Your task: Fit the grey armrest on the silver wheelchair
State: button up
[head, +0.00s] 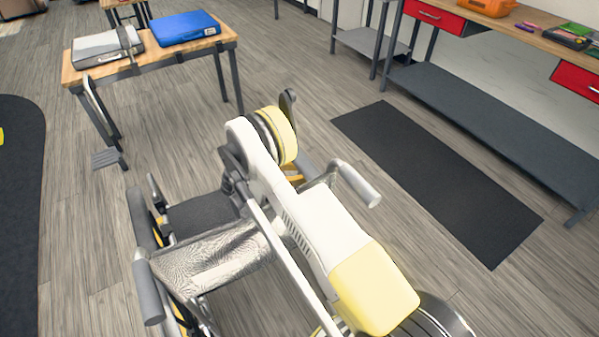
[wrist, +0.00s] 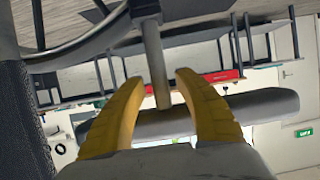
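The silver wheelchair (head: 215,262) stands below me in the head view, with its patterned backrest nearest and its dark seat beyond. My white arm reaches over its right side and hides much of it. In the wrist view, my gripper (wrist: 158,76) has its two yellow fingers spread. The grey armrest (wrist: 262,103) lies across behind them, and its post (wrist: 155,50) runs up between the fingertips to a dark frame part at the top. Gaps show on both sides of the post. The gripper and armrest are not clearly visible in the head view.
A wheel (wrist: 75,45) and dark fabric (wrist: 20,120) are close at the left of the wrist view. A wooden table (head: 160,58) with cases stands at the back left. A workbench (head: 490,110) stands at the right beyond a black mat (head: 430,175).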

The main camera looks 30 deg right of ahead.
jog(key=v, duration=1.2)
jog(key=shift+w, duration=0.1)
jog(key=s+r+n+t+y, duration=0.1)
jog(key=s+r+n+y, duration=0.3)
jog(key=r, duration=0.7)
jog(key=s+r+n+t+y, duration=0.1)
jog(key=s+r+n+y, duration=0.3)
jog(key=r, duration=0.6)
jog(key=s+a+r+n+t+y, duration=0.1)
jog(key=s+a+r+n+y, duration=0.1)
jog(key=s, duration=0.4)
jog(key=s+a+r+n+t+y, duration=0.1)
jog(key=s+a+r+n, duration=0.1)
jog(key=s+n, duration=0.2)
jog(key=s+a+r+n+t+y, duration=0.2)
jog(key=s+n, duration=0.1)
jog(key=s, duration=0.5)
jog(key=shift+s+a+n+y, duration=0.3)
jog(key=shift+s+a, duration=0.05)
